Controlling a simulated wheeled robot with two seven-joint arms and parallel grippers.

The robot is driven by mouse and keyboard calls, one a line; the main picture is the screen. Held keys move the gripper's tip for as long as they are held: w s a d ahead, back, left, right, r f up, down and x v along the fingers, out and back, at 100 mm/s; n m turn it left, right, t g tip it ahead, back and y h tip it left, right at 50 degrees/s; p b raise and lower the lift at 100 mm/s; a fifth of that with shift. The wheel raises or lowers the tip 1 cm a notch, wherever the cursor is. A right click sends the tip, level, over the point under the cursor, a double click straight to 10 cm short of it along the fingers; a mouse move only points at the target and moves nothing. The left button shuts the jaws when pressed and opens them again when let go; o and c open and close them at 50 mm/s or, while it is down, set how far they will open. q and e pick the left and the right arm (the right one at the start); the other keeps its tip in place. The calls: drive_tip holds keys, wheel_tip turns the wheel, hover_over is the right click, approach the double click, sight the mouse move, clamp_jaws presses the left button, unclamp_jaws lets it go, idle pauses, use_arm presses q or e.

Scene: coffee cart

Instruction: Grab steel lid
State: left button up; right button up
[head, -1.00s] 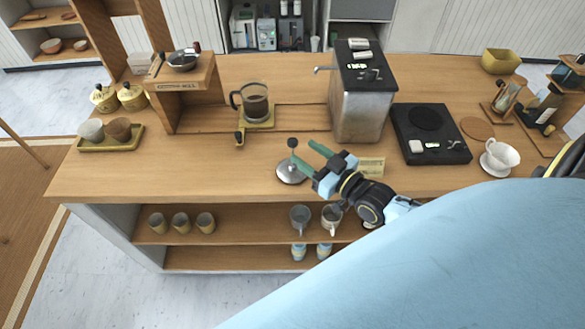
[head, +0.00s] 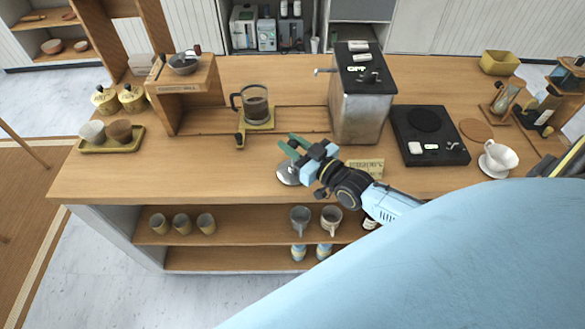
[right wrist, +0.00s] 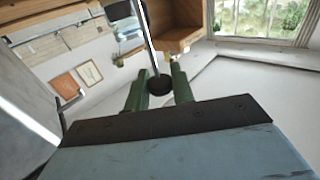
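The steel lid (head: 287,175) is a round shiny disc with a thin upright rod, on the counter near its front edge in the head view. My right gripper (head: 292,146) is over it, its green fingers open around the top of the rod. In the right wrist view, the lid's black knob (right wrist: 159,85) and rod show between the two fingers (right wrist: 158,92), with small gaps on each side. The knob is mostly hidden by the fingers in the head view. My left gripper is not in view.
A glass press with dark liquid (head: 255,105) stands behind the lid, left of the steel machine (head: 360,115). A small sign (head: 366,168) stands close to the right of my gripper. The counter (head: 190,172) left of the lid is clear.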

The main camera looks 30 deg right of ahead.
clamp_jaws()
drive_tip(key=shift+r, duration=0.15)
